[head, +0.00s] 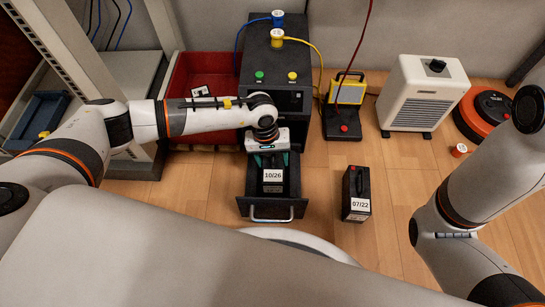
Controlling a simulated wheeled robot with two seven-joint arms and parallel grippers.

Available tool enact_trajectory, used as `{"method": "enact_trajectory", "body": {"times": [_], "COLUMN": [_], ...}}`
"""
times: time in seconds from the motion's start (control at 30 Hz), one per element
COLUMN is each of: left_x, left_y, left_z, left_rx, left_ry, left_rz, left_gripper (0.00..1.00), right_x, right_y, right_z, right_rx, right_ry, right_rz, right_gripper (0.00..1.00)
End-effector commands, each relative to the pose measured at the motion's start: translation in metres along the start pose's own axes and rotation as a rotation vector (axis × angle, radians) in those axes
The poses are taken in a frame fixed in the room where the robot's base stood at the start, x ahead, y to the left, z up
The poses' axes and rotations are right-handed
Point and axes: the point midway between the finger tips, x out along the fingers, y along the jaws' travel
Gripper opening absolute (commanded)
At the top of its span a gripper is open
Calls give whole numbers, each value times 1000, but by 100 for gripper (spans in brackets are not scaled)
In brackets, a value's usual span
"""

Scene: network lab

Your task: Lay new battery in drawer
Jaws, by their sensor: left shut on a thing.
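The new battery (273,187) is a black block with a white label reading 10/26. It is inside the outline of the open drawer (272,212), at the front of the black cabinet (283,72). I cannot tell whether it rests on the drawer floor. My left gripper (271,161) is above the drawer, pointing down, with teal finger pads on either side of the battery's top, shut on it. The gripper and arm hide the back of the drawer. My right arm is at the right edge; its gripper is out of view.
A black battery (356,196) labelled 07/22 stands on the floor right of the drawer. A red bin (190,72) is left of the cabinet. A yellow-black device (346,98), white heater (421,92) and red-black round machine (486,115) stand to the right.

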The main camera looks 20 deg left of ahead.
Motion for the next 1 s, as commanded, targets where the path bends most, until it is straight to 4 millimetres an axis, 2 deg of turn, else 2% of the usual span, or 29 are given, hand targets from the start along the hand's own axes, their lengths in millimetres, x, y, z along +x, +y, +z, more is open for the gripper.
{"method": "enact_trajectory", "body": {"times": [0.07,0.1,0.23,0.57,0.77,1.0], "left_x": [-2,-2,-2,-3,-38,-88], "left_y": [-2,-2,-1,1,-1,-1], "left_z": [1,1,1,-1,0,0], "left_rx": [1,1,1,-1,0,1], "left_ry": [-2,-2,-2,1,-2,-3], "left_rz": [-4,-4,-3,2,1,-1], "left_gripper": [0,64,85,85,85,85], "right_x": [0,0,0,3,27,8], "right_y": [0,0,0,-1,-5,-13], "right_z": [0,0,0,-1,-8,-35], "right_rx": [0,0,0,0,0,13], "right_ry": [0,0,0,0,-6,96], "right_rz": [0,0,0,0,0,-38], "right_gripper": [36,36,36,36,36,36]}}
